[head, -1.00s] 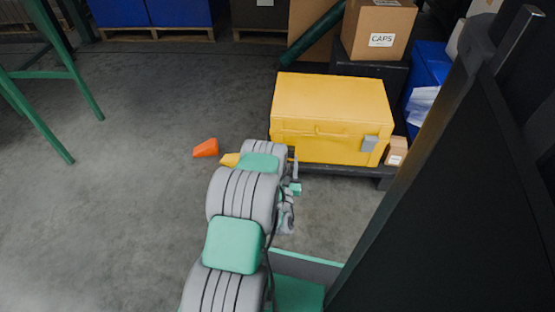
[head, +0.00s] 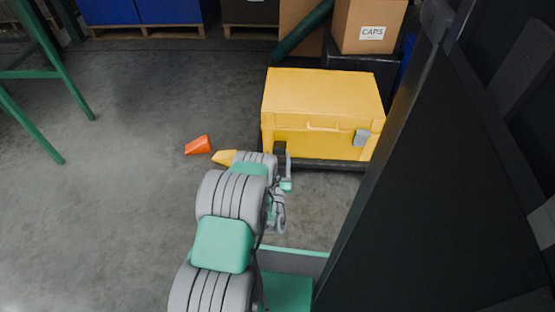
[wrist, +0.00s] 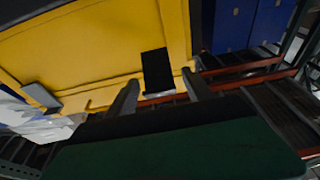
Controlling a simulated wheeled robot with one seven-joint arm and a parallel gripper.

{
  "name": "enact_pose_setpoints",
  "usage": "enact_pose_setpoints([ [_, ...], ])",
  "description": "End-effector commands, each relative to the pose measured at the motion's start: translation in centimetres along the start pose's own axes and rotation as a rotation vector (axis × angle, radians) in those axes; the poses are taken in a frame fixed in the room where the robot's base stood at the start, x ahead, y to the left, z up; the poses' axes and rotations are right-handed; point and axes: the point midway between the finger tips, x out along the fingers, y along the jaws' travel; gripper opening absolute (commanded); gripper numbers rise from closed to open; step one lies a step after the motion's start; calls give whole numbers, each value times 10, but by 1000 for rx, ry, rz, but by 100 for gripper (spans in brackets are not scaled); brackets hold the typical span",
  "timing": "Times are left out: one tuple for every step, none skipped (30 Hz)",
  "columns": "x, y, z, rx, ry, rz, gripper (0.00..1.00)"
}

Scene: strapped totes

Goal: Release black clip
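A yellow lidded tote (head: 322,105) stands on a low dark base. The black clip (wrist: 157,70) is on the tote's front in the wrist view, a dark upright rectangle with a pale lower edge. In the head view the black clip (head: 280,149) shows at the front's left end. A grey clip (wrist: 40,95) is on the same front, and also shows at the right end in the head view (head: 361,137). My gripper (wrist: 160,91) is open, its two fingers apart on either side of the clip's lower end. I cannot tell whether they touch it.
An orange wedge-like object (head: 198,145) lies on the floor left of my arm. A carton marked CAPS (head: 368,25) stands behind the tote. A green frame (head: 40,75) stands at left. A dark column (head: 430,170) blocks the right side.

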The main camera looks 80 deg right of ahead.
Motion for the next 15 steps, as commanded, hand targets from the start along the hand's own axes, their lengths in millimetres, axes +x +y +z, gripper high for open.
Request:
enact_pose_setpoints([
  [0, 1, 0, -1, 0, 2, 65],
  [0, 2, 0, -1, -1, 3, 68],
  [0, 2, 0, -1, -1, 4, 69],
  [0, 2, 0, -1, -1, 4, 69],
  [0, 2, 0, -1, -1, 4, 69],
  [0, 2, 0, -1, -1, 4, 69],
  [0, 2, 0, -1, -2, 4, 69],
  [0, 2, 0, -1, -2, 4, 69],
  [0, 2, 0, -1, -2, 4, 69],
  [0, 2, -2, -1, -2, 4, 69],
  [1, 2, -4, -1, -1, 3, 69],
  [2, 2, -8, -1, -1, 3, 69],
  [4, 2, -13, -1, 0, 3, 69],
  [6, 2, -19, -1, 0, 3, 69],
  [8, 1, -28, -1, 1, 3, 69],
])
